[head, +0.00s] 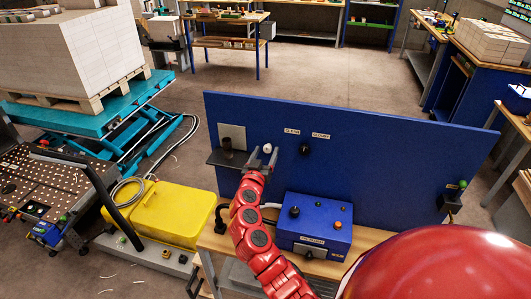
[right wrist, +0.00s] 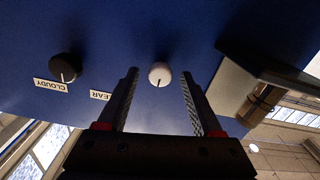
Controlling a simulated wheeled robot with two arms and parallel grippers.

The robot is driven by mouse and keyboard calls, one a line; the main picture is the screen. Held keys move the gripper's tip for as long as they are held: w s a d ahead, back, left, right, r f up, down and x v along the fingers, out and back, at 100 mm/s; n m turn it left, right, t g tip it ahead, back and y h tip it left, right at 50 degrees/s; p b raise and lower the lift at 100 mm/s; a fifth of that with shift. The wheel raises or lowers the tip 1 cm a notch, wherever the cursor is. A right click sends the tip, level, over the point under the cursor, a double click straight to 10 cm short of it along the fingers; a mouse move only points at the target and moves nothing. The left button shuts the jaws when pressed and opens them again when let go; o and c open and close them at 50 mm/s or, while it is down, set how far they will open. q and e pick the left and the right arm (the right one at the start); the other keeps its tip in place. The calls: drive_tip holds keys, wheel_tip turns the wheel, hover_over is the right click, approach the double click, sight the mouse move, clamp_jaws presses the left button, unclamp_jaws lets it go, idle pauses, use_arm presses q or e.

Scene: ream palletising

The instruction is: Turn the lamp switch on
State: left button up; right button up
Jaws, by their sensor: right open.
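A blue upright panel (head: 400,160) carries a small white knob (head: 267,148) and a black knob (head: 304,150) to its right. The white knob (right wrist: 160,74) has a dark pointer line in the right wrist view. No label reads "lamp", so I cannot tell for certain which control is the lamp switch. My right gripper (head: 263,159) is open in front of the panel at the white knob. In the right wrist view its fingers (right wrist: 160,82) stand on either side of the white knob, with gaps on both sides. The left gripper is out of view.
"CLEAR" (head: 292,131) and "CLOUDY" (head: 321,136) labels sit above the knobs. A grey shelf bracket with a dark cylinder (head: 228,148) is left of the gripper. A blue control box (head: 313,224) stands on the bench below. A yellow case (head: 172,212) lies left.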

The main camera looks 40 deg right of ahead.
clamp_jaws()
